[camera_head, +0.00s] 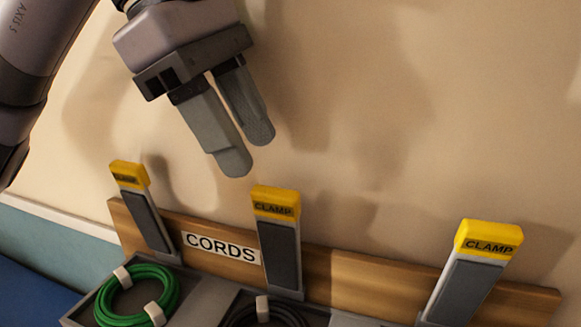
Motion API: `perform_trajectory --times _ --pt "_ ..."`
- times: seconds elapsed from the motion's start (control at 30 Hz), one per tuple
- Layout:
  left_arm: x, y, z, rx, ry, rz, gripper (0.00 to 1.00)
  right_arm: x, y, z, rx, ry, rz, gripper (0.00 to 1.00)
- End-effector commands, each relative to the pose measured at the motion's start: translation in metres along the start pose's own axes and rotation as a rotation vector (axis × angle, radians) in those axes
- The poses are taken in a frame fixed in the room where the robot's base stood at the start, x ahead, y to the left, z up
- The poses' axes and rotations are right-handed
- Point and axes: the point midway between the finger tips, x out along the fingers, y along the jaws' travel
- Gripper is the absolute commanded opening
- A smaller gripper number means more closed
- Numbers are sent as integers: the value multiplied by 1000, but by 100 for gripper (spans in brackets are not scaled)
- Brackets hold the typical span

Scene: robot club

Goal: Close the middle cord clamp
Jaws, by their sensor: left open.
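Three cord clamps with yellow tops marked CLAMP stand raised along a wooden board. The middle clamp (280,240) is upright, with a dark pad on its lever. The left clamp (143,207) and the right clamp (470,271) are also upright. My left gripper (249,153) is open and empty, above and slightly left of the middle clamp's yellow top, apart from it. A dark coiled cord (268,315) lies below the middle clamp, partly cut off by the frame's bottom edge. My right gripper is not in view.
The wooden board (345,270) carries a CORDS label (222,248) between the left and middle clamps. A green coiled cord (137,293) lies in a grey tray (190,308) below the left clamp. A beige wall stands behind; the space above the clamps is otherwise clear.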

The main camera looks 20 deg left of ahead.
Motion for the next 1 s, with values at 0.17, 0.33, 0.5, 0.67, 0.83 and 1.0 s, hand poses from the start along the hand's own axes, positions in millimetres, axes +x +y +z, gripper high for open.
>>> perform_trajectory --times 0.17,0.33,0.5,0.67,0.83,1.0 --pt "13 0 -1 0 4 -1 43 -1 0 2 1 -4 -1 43" --pt "40 0 -1 0 3 -3 43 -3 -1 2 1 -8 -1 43" --pt "61 0 0 0 2 -1 43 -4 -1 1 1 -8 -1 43" --pt "70 0 0 1 0 -1 43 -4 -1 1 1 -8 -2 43" --pt "71 0 0 0 0 0 43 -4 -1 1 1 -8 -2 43" --pt "71 0 0 0 0 0 10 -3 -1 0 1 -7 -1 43"
